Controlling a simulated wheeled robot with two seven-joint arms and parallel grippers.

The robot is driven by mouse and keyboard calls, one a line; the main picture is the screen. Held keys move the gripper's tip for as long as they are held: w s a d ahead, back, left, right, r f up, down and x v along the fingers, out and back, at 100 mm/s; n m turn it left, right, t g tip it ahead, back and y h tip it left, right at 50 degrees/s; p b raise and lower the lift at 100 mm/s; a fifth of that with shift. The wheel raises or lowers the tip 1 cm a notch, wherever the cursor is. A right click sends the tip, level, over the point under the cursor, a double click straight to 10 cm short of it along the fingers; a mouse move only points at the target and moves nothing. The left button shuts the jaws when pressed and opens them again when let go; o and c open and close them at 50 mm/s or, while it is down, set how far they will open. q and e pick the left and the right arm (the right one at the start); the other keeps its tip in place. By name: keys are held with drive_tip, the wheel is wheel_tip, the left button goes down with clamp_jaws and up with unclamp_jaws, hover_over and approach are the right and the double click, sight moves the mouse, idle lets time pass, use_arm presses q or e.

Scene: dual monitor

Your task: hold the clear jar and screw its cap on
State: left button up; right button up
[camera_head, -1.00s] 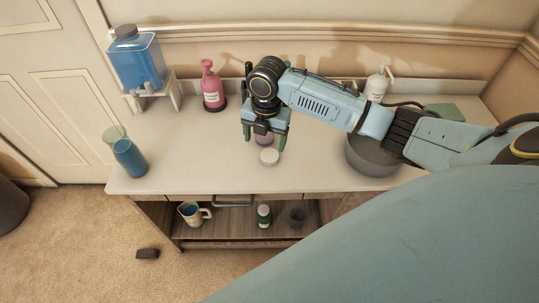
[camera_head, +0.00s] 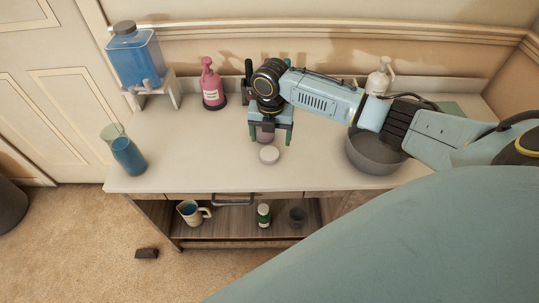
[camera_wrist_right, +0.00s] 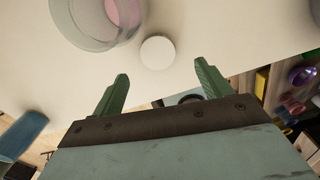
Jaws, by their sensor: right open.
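The clear jar with pink contents (camera_wrist_right: 97,18) shows at the upper left of the right wrist view, cut by the frame edge. In the head view its pinkish body (camera_head: 265,135) is mostly hidden by my right gripper. The white round cap (camera_head: 269,154) lies on the counter just in front of the jar, apart from it; it also shows in the right wrist view (camera_wrist_right: 157,52). My right gripper (camera_head: 271,133) is open and empty, over the jar area in the head view. In the wrist view its green fingertips (camera_wrist_right: 160,72) are spread below the cap. My left gripper is not in view.
A pink pump bottle (camera_head: 211,86) and a blue dispenser (camera_head: 135,62) stand at the back left. A grey bowl (camera_head: 374,155) sits on the right. The counter (camera_head: 200,150) left of the cap is clear.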

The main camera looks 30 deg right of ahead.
sight(270, 153)
drive_tip(key=shift+f, duration=0.75)
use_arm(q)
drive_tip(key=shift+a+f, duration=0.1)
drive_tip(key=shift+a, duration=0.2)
use_arm(e)
drive_tip(key=shift+f, duration=0.1)
wheel_tip(270, 153, down, 5)
drive_tip(key=shift+w+a+r+b, duration=0.1)
drive_tip(key=shift+w+r+b, duration=0.1)
drive_tip(key=shift+b, duration=0.45)
drive_tip(key=shift+f, duration=0.25)
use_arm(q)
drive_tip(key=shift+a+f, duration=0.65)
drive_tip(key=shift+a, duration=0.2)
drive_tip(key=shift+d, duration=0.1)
use_arm(e)
drive_tip(key=shift+c, duration=0.9)
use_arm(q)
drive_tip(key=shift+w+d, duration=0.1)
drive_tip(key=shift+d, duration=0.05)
use_arm(e)
drive_tip(key=c, duration=0.9)
